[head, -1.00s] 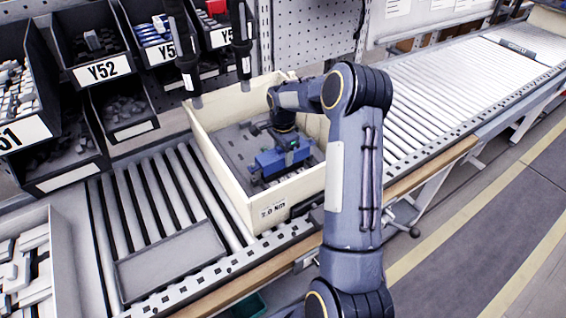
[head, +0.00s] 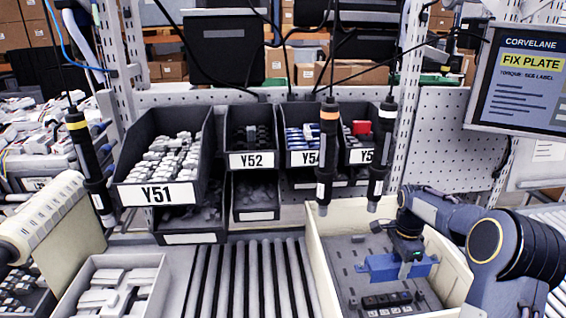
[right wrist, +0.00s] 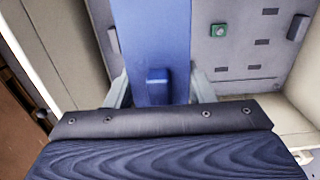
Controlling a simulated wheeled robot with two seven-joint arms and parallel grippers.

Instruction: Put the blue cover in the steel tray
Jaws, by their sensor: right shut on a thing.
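The blue cover (head: 384,270) is inside the cream crate (head: 322,262), over the crate's dark grey floor plate. My right gripper (head: 407,254) reaches in from above and is shut on the cover. In the right wrist view the blue cover (right wrist: 150,35) runs up the middle between the two grey fingers of my right gripper (right wrist: 160,92). I cannot tell whether the cover touches what lies beneath it. The steel tray is outside the current views. My left gripper is not in view.
Hanging screwdrivers (head: 327,150) (head: 382,150) stand close over the crate's back left. Parts bins such as Y51 (head: 160,193) line the back. Bare rollers (head: 250,275) lie left of the crate. A white box of pale parts (head: 70,300) sits further left.

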